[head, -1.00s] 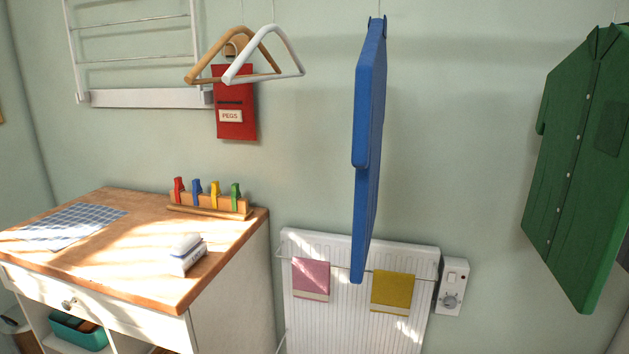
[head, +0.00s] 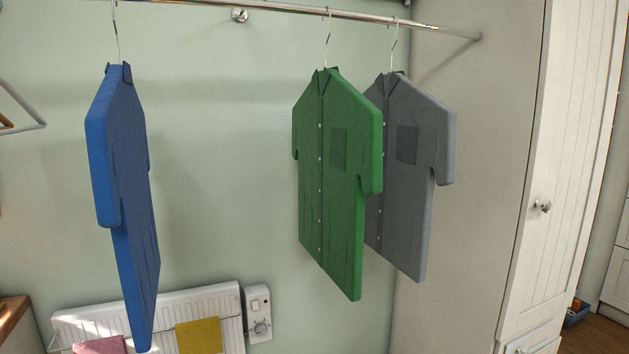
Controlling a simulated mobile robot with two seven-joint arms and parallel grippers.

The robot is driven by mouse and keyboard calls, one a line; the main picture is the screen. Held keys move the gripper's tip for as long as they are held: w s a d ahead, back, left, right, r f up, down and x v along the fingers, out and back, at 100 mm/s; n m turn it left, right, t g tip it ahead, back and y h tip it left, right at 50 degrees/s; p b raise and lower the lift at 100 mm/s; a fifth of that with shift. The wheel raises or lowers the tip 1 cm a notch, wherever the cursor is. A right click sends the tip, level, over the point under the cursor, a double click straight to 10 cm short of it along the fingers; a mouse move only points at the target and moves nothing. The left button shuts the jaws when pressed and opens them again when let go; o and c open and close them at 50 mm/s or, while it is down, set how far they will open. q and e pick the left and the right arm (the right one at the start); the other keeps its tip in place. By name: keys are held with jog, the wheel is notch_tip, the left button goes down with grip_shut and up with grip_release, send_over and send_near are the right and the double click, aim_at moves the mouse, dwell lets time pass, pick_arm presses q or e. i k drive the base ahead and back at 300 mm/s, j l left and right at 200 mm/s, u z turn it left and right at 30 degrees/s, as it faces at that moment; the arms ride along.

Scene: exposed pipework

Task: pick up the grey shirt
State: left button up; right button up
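The grey shirt (head: 418,170) hangs from a wire hanger on the metal rail (head: 300,13), at the right of the hanging shirts. It has a chest pocket and a row of buttons. The green shirt (head: 340,180) hangs just left of it and covers part of its left side. Neither of my grippers shows in the head view.
A blue shirt (head: 125,200) hangs apart at the left, turned nearly edge-on. A white radiator (head: 130,318) with pink and mustard cloths is below it, beside a control box (head: 258,312). A tall white cupboard (head: 555,170) stands right of the grey shirt.

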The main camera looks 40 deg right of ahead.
aim_at(419, 131)
jog(key=z, duration=1.6)
